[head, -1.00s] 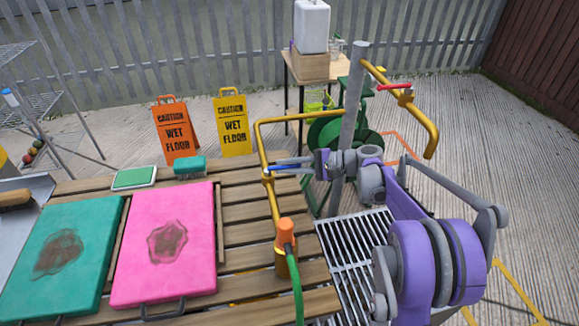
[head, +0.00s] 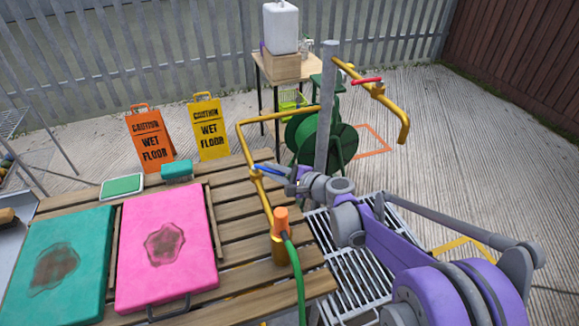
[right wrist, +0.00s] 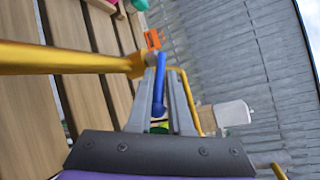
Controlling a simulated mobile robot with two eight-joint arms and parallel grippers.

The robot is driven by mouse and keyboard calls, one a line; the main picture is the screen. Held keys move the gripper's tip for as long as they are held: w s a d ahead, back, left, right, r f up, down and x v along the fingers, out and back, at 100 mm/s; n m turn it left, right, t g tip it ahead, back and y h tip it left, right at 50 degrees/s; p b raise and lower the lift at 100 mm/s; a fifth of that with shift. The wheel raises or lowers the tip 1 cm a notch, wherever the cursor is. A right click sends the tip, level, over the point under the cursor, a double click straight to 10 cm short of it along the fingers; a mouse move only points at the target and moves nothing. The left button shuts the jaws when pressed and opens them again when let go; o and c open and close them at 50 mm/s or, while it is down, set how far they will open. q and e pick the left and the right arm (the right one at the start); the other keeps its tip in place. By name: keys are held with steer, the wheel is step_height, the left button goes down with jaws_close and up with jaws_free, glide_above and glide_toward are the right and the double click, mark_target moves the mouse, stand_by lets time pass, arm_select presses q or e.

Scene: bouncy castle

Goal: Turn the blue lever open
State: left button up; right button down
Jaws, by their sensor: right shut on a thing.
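The blue lever (head: 268,170) is on a yellow pipe (head: 246,140) at the table's edge and points right, sloping slightly down, across the pipe. My right gripper (head: 288,178) is at its free end. In the right wrist view the blue lever (right wrist: 159,92) lies between the two grey fingers (right wrist: 162,95) of my right gripper, which are shut on it. The yellow pipe (right wrist: 70,60) runs in from the left there to the valve at the fingertips. The fingers partly hide the lever's end in the head view. My left gripper is not in view.
A grey post (head: 326,110) stands just behind my right gripper. A red lever (head: 367,80) is on another yellow pipe. A green hose (head: 297,275) hangs from an orange connector (head: 281,220). Pink (head: 165,230) and teal (head: 60,265) mats lie on the slatted table.

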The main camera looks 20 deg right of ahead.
steer(key=shift+s+a+m+t+h+p, duration=0.2)
steer(key=shift+m+t+h, duration=0.2)
steer(key=shift+m+h, duration=0.35)
steer(key=shift+s+a+m+t+h+p, duration=0.1)
steer(key=shift+s+a+m+t+h, duration=0.15)
steer(key=shift+m+t+h, duration=0.45)
steer(key=shift+s+a+m+t+h+p, duration=0.1)
steer(key=shift+s+a+m+h, duration=0.1)
steer(key=shift+m+h, duration=0.6)
steer(key=shift+h, duration=0.35)
steer(key=c, duration=0.9)
jaws_free()
steer(key=shift+f, duration=0.1)
steer(key=shift+r+p, duration=1.25)
steer(key=shift+r, duration=3.8)
